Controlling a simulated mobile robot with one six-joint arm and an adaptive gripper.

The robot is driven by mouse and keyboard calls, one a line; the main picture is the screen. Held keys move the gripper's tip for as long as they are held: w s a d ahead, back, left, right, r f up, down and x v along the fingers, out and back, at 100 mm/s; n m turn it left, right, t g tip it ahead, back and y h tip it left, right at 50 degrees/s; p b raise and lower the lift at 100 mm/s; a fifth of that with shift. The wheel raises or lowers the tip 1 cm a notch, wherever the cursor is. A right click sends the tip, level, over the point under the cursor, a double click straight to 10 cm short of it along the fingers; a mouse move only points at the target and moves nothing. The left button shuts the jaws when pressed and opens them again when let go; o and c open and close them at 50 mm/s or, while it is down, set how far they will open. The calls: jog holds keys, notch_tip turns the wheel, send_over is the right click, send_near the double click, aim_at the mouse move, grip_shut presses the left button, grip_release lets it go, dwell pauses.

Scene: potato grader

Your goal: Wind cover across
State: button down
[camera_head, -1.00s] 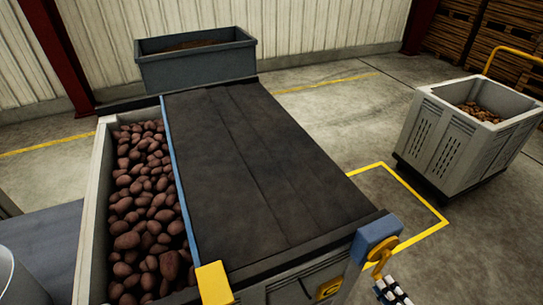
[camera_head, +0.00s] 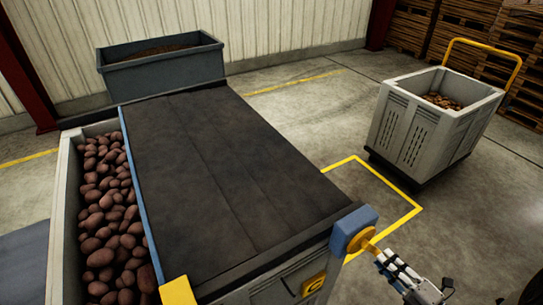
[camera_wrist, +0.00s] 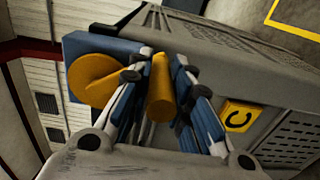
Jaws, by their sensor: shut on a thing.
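The dark cover (camera_head: 215,170) lies over most of the potato bin, with a blue bar (camera_head: 139,200) along its left edge. A strip of brown potatoes (camera_head: 105,230) shows uncovered left of that bar. A yellow crank (camera_head: 358,240) sits on a blue housing (camera_head: 347,222) at the bin's near right corner. The crank also shows in the wrist view (camera_wrist: 92,80), with its yellow handle (camera_wrist: 160,95) between my fingers. My gripper (camera_head: 380,254) is shut on this handle. It also shows in the wrist view (camera_wrist: 163,62).
A yellow block (camera_head: 178,291) marks the bar's near end. A grey bin (camera_head: 165,72) stands behind, against the wall. A pale crate (camera_head: 410,130) with a yellow push bar stands at the right. Open floor lies between the covered bin and that crate.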

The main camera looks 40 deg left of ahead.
jog(key=w+d+r+p, duration=0.1)
jog(key=w+r+p, duration=0.2)
jog(key=r, duration=0.5)
jog(key=shift+w+p, duration=0.35)
jog(key=shift+p, duration=0.05)
jog(key=shift+s, duration=0.1)
